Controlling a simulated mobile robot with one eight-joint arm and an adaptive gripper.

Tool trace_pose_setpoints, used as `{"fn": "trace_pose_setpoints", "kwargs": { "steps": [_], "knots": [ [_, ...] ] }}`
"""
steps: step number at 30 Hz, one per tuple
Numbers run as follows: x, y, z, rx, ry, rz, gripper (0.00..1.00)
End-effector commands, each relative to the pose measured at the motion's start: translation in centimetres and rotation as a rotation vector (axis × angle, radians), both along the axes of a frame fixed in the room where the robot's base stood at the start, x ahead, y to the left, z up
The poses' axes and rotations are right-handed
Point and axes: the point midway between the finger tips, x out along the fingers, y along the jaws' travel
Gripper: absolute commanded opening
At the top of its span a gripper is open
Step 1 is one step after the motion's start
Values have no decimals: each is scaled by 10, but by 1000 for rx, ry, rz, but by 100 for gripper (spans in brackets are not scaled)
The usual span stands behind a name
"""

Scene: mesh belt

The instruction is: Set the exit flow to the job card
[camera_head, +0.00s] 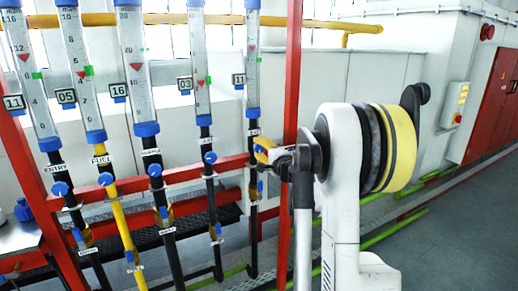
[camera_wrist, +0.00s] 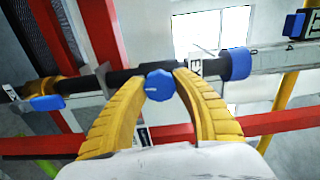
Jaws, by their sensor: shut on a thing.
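The rightmost flow tube (camera_head: 252,60) is clear with blue end caps and stands upright. A tag reading 11 (camera_head: 239,79) sits at its left. The small label below it is only partly legible. In the wrist view, my yellow fingers (camera_wrist: 160,84) are shut on a blue knob (camera_wrist: 159,88), one fingertip on each side. A partly hidden label beginning with E (camera_wrist: 195,67) is beside the right fingertip. The float level in this tube is too small to read.
Several similar tubes stand to the left, including the ENTRY tube (camera_head: 28,80) and the FUEL tube (camera_head: 80,70), with blue knobs (camera_head: 106,179) below. A red frame post (camera_head: 292,75) stands close to my gripper. A grey cabinet (camera_head: 445,60) is at right.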

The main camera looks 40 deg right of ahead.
Motion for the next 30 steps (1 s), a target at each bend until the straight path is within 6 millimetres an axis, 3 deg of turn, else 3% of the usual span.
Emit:
{"fn": "trace_pose_setpoints", "kwargs": {
  "steps": [4,5,6,7,19,30],
  "knots": [
    [0,0,0,1,0,-1,4],
    [0,0,0,1,0,-1,43],
    [0,0,0,1,0,-1,55],
    [0,0,0,1,0,-1,58],
    [-9,1,0,1,0,-1,58],
    [-85,19,0,1,0,-3,58]
  ]
}}
